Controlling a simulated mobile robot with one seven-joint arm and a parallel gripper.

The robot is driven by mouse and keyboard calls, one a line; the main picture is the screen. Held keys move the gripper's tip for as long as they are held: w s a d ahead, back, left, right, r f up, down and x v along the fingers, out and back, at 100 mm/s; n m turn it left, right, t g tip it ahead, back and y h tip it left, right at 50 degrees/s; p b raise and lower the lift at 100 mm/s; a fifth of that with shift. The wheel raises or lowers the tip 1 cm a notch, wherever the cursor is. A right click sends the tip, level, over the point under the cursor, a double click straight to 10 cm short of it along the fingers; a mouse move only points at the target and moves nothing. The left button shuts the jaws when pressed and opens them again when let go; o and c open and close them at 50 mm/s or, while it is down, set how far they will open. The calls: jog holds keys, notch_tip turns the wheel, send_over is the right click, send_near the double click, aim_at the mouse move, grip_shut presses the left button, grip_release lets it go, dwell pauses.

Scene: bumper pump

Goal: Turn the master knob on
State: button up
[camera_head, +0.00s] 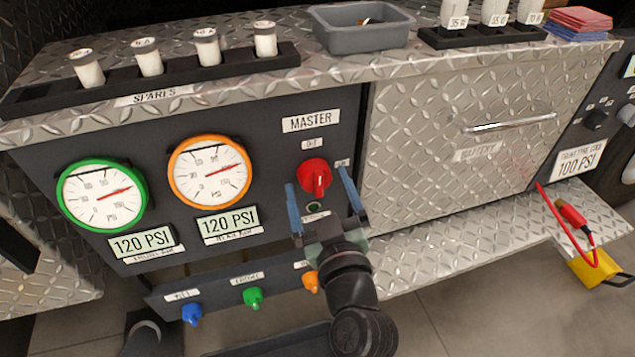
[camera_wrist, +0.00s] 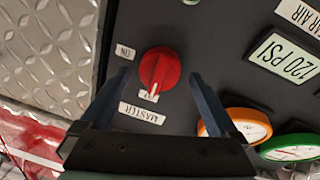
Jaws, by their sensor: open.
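The red master knob (camera_head: 314,174) is on the dark panel below the MASTER label (camera_head: 311,121). An OFF label (camera_head: 312,143) is above it and an ON label (camera_head: 342,163) is at its upper right. In the wrist view, which is turned over, the knob (camera_wrist: 160,70) shows a white mark pointing toward the OFF label. My gripper (camera_head: 317,179) is open, with one blue finger on each side of the knob. In the wrist view my gripper (camera_wrist: 160,76) shows gaps between both fingers and the knob.
Two gauges, green-rimmed (camera_head: 102,196) and orange-rimmed (camera_head: 210,172), are left of the knob. Small blue (camera_head: 191,314), green (camera_head: 253,298) and orange (camera_head: 311,282) knobs are on a lower bar. A battery drawer (camera_head: 460,150) is to the right. A grey bin (camera_head: 363,35) stands on top.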

jog(key=shift+w+a, duration=0.15)
jog(key=shift+w, duration=0.3)
jog(key=c, duration=1.4)
